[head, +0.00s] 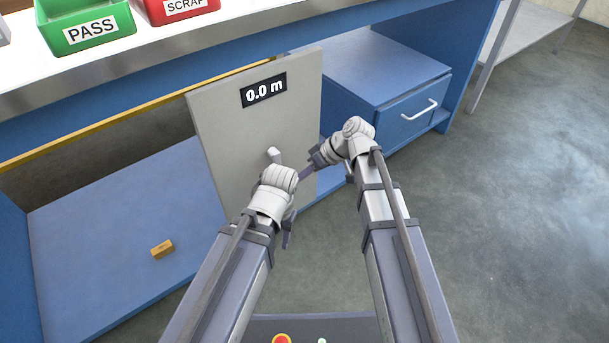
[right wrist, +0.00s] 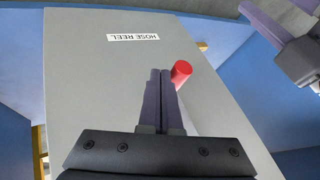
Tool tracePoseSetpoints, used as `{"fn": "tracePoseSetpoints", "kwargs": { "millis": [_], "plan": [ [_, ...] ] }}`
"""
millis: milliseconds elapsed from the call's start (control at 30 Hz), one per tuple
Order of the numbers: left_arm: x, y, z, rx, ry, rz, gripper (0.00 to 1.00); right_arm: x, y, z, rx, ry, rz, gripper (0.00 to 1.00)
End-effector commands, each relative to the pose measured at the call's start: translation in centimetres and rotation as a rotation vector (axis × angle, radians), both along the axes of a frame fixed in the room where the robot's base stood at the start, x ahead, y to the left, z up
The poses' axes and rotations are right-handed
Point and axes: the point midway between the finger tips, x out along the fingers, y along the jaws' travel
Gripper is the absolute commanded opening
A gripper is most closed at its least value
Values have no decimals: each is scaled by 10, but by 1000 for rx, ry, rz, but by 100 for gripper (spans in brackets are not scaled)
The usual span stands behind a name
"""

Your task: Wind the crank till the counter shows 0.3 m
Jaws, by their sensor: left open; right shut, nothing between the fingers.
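The grey hose reel panel (head: 225,125) stands upright in front of the blue workbench, and its counter (head: 264,90) reads 0.0 m. In the right wrist view a red knob (right wrist: 181,72) stands out from the panel face, just right of my right gripper (right wrist: 160,75). The right fingers are shut with nothing between them; I cannot tell whether they touch the knob. In the head view my right gripper (head: 308,172) is partly hidden near the panel. My left gripper (head: 287,236) is open, low before the panel. A small pale piece (head: 273,154) shows above my left wrist; the crank is mostly hidden.
A green PASS bin (head: 85,18) and a red SCRAP bin (head: 178,8) stand on the bench top. A small orange block (head: 162,249) lies on the blue lower shelf. A blue drawer cabinet (head: 405,112) is right of the panel. The floor at right is clear.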

Motion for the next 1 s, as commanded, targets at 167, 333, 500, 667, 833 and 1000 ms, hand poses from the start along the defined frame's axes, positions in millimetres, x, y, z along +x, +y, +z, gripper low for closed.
{"fn": "tracePoseSetpoints", "kwargs": {
  "millis": [167, 333, 500, 667, 833, 1000],
  "plan": [
    [0, 0, 0, 0, 0, 0, 50, 0, 0, 0, 0, 0, 0, 0],
    [0, 0, 0, 0, 0, 0, 50, 0, 0, 0, 0, 0, 0, 0],
    [0, 0, -2, 0, 0, 0, 50, -2, 2, -2, 0, 0, 0, 0],
    [0, 0, -3, 0, 0, 0, 50, -3, 4, -3, 0, 0, 0, 0],
    [0, 0, -4, 0, 0, 0, 50, -4, 6, -4, 0, 0, 0, 0],
    [0, 0, -6, 0, 0, 0, 50, -8, 10, -6, 0, 1, 1, 0]
  ]
}}
